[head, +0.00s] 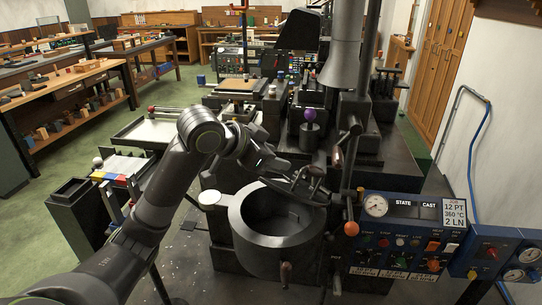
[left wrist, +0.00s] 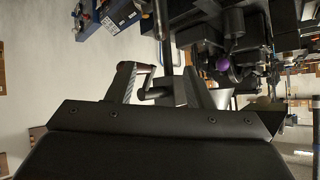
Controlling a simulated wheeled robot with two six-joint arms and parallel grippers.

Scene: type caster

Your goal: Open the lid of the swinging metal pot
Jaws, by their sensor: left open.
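The metal pot (head: 250,234) is a thick grey round vessel in the lower middle of the head view, with a dark hollow inside its rim. I cannot make out a separate lid; my gripper covers part of the far right rim. My left gripper (head: 312,186) is open above that far right side of the pot. In the left wrist view its two fingers (left wrist: 160,88) stand apart, with a dark rod-like part showing between them. Contact with it cannot be told. My right gripper is not in view.
A blue control panel (head: 400,236) with a gauge and knobs stands right of the pot. A tall dark machine with a purple knob (head: 309,115) rises behind it. A thin upright rod (head: 346,190) stands close to the gripper's right. Workbenches line the back left.

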